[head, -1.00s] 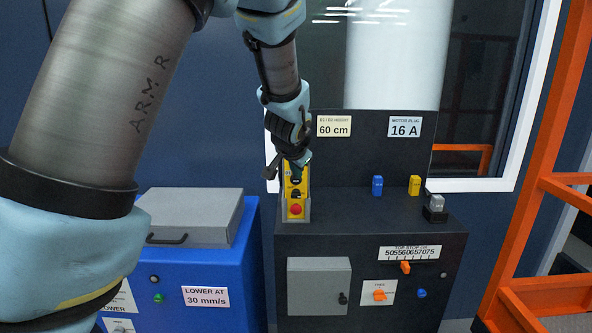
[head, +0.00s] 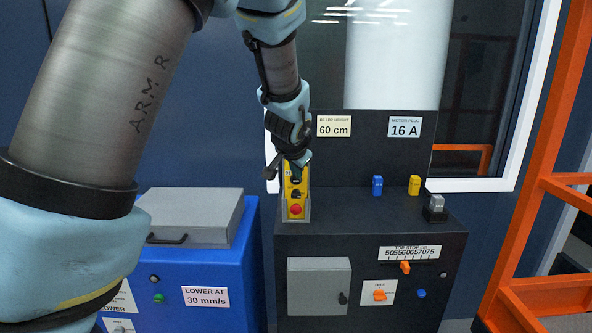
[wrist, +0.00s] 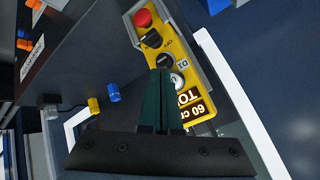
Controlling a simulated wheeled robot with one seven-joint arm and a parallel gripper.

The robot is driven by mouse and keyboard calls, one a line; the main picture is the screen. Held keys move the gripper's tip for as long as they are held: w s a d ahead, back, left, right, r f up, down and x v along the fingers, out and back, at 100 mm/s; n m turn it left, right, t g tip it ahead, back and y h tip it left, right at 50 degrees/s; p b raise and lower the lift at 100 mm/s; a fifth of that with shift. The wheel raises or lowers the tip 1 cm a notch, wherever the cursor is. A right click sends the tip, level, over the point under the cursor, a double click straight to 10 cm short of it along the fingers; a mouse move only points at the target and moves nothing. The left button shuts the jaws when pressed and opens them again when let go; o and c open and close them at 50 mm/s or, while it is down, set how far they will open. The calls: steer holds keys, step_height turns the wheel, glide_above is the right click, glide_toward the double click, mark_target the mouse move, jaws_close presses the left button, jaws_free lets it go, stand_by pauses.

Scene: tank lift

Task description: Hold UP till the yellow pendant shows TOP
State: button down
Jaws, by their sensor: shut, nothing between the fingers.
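The yellow pendant (head: 295,200) stands upright in a grey holder at the left end of the dark console. In the wrist view the pendant (wrist: 183,46) shows a red button, black controls and a pale button. Its dark display (wrist: 195,108) reads 60 cm, with letters beginning "TO" below; the rest is partly cut off. My gripper (wrist: 162,74) is shut and empty, its green fingertips at a black control on the pendant. They seem to touch it, but the fingers hide the contact. In the head view my gripper (head: 297,168) covers the pendant's upper part.
The dark console (head: 350,208) carries a 60 cm sign (head: 334,126), a 16 A sign (head: 405,127), and blue (head: 377,186) and yellow (head: 415,185) plugs. A blue cabinet (head: 215,270) stands left. An orange frame (head: 545,150) stands right. A window lies behind.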

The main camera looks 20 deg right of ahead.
steer(key=shift+w, duration=0.2)
steer(key=shift+w+d, duration=0.15)
steer(key=shift+w, duration=0.05)
steer(key=shift+w+d, duration=0.25)
steer(key=shift+w, duration=0.25)
stand_by(2.0)
steer(key=shift+s, duration=0.1)
steer(key=shift+s+a+b, duration=0.4)
steer(key=shift+s+a, duration=0.05)
steer(key=shift+s, duration=0.35)
steer(key=s, duration=0.1)
steer(key=s+a, duration=0.1)
steer(key=s, duration=0.1)
steer(key=s+a, duration=0.1)
steer(key=shift+s, duration=0.25)
